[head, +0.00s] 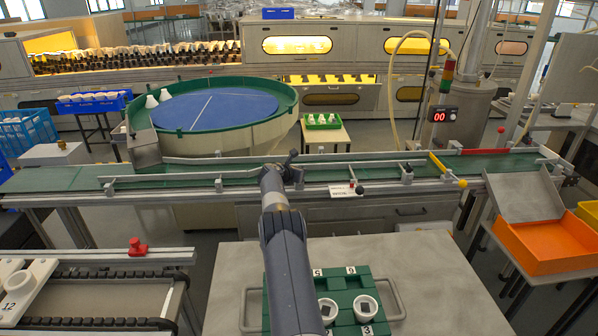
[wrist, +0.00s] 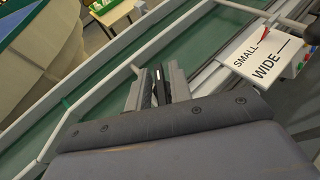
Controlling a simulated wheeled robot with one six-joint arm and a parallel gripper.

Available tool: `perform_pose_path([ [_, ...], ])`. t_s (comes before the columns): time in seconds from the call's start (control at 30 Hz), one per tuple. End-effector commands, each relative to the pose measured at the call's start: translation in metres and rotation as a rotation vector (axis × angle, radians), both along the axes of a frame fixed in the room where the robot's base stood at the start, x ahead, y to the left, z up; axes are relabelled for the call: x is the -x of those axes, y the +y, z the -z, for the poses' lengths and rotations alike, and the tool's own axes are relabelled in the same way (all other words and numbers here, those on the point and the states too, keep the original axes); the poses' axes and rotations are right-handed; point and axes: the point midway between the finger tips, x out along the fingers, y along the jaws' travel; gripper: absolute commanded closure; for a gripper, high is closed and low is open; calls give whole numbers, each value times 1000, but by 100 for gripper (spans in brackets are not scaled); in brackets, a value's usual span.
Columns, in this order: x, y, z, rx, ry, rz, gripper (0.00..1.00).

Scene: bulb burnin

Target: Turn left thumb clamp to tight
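My gripper (head: 293,157) is over the near rail of the green conveyor, left of the SMALL–WIDE label. In the wrist view its two grey fingers (wrist: 158,84) stand close together, with a narrow dark upright piece between them. This piece may be the left thumb clamp. I cannot tell whether the fingers press on it or only stand around it. My wrist hides the lower part of this spot. Another dark clamp (head: 406,172) sits on the near rail to the right.
The conveyor (head: 70,184) runs across the view with guide rails. A blue turntable (head: 215,108) stands behind. A green tray (head: 375,310) is in front.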

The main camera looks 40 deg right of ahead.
Motion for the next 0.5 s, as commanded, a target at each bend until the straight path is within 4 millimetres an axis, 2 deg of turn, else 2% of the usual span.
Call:
perform_pose_path([
  [0.13,0,0,-1,0,-1,0,69],
  [0.5,0,3,-2,0,-1,0,69],
])
